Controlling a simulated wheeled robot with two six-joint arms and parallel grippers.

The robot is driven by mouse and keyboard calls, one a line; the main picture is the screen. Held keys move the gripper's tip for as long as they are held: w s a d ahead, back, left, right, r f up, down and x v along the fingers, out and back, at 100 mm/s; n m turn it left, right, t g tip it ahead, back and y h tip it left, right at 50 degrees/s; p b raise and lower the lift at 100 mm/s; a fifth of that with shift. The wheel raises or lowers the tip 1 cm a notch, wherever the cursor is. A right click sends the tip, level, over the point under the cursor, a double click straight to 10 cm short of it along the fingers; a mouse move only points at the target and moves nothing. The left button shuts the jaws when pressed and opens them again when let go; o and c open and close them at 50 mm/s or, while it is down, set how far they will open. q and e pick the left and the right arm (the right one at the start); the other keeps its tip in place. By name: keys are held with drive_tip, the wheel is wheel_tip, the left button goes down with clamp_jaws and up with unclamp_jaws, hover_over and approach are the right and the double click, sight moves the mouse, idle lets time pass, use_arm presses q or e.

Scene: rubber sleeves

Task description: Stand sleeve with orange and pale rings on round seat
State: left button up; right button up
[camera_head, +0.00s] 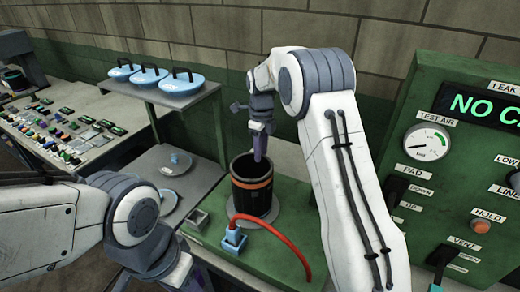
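A dark sleeve (252,199) with an orange ring near its upper part stands upright on the round seat (279,219), a grey disc on the green bench. A pale ring is hard to make out at this size. My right gripper (260,157) points down at the sleeve's open top, its fingertips at or just inside the rim. I cannot tell whether its fingers are closed on the sleeve wall. My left gripper (195,284) is low at the bottom edge, mostly hidden behind its own wrist, left of the sleeve and apart from it.
A red hose (283,236) runs from a blue fitting (234,238) close in front of the seat. A green panel (449,150) with a gauge rises at right. A shelf (166,94) with blue lidded dishes stands behind left, above grey discs. A parts-covered table is further left.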

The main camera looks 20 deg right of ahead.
drive_tip(key=shift+r, duration=1.55)
drive_tip(key=shift+a, duration=0.1)
drive_tip(key=s+a+r+n, duration=0.4)
drive_tip(key=s+a+n, duration=1)
drive_tip(key=s+n, duration=0.3)
drive_tip(key=s+a+f+n+y, duration=0.1)
drive_tip(key=s+f+n, duration=0.2)
drive_tip(key=s+n, duration=1.4)
drive_tip(key=s, duration=0.3)
drive_tip(key=shift+s, duration=0.4)
